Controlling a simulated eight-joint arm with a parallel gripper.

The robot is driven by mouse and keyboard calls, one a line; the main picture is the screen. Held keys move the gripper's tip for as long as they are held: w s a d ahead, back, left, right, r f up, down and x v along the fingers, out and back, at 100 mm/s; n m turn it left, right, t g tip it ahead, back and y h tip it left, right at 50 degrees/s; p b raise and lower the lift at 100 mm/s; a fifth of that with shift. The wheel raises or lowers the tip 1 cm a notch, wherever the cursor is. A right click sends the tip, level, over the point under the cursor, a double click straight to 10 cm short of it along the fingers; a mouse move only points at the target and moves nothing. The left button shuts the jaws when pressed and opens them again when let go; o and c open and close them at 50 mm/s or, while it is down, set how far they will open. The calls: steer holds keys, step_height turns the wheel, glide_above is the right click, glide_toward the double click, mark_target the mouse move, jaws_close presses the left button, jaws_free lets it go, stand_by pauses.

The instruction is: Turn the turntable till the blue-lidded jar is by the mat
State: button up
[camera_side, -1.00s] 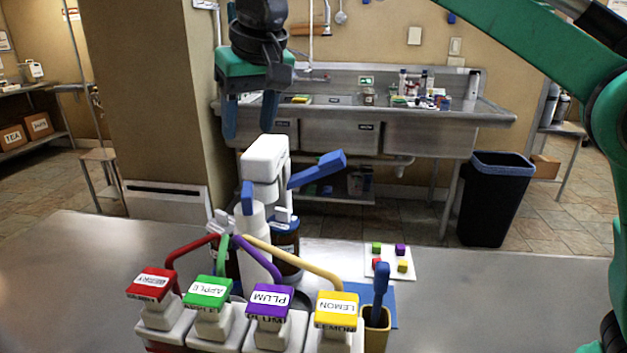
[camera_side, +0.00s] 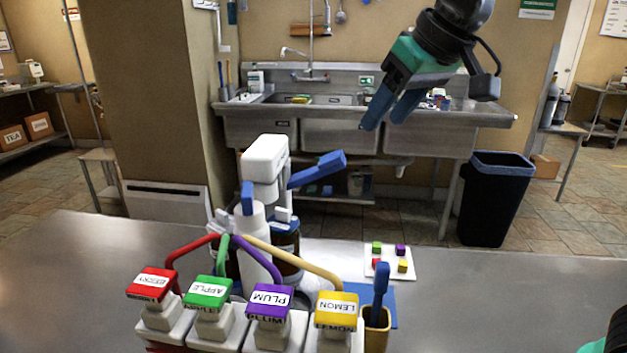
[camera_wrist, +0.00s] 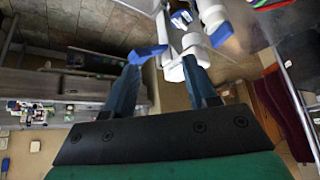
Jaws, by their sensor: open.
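My gripper (camera_side: 387,118) is open and empty in the side view, high above the table, right of the white machine. Its two blue fingers point down and left. In the wrist view my gripper (camera_wrist: 160,72) has nothing between its fingers. A brown jar with a blue lid (camera_side: 286,242) stands behind the white bottle (camera_side: 253,240) and coloured tubes, partly hidden. A blue mat (camera_side: 391,300) lies to its right on the steel table. The turntable is mostly hidden behind the bottles and dispensers, and I cannot make out its outline.
Four labelled dispensers, including the lemon one (camera_side: 336,312), stand in front. The white machine (camera_side: 264,158) with a blue lever (camera_side: 318,170) rises behind them. A tan pot (camera_side: 377,332) and a white tile (camera_side: 401,254) with coloured cubes are at right. The table's far right is clear.

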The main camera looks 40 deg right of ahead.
mark_target(305, 286)
steer(key=shift+t, duration=0.3)
steer(key=shift+s+d+f, duration=0.45)
steer(key=shift+s+f, duration=0.25)
steer(key=shift+s, duration=0.05)
steer(key=shift+s+d+f, duration=0.45)
steer(key=shift+s+f, duration=0.2)
steer(key=shift+s, duration=0.05)
steer(key=shift+w, duration=0.1)
steer(key=c, duration=0.5)
steer(key=shift+w, duration=0.3)
jaws_close()
steer(key=w+d+f+n+g+y, duration=0.3)
steer(key=w+f+n+g+y, duration=0.1)
steer(key=w+f+n, duration=0.15)
steer(key=w+d+f+n+g+y, duration=0.3)
steer(key=w+f+n+y, duration=0.1)
steer(key=w+f, duration=0.25)
steer(key=x, duration=1.9)
steer(key=shift+a+f, duration=0.25)
steer(key=shift+f, duration=0.05)
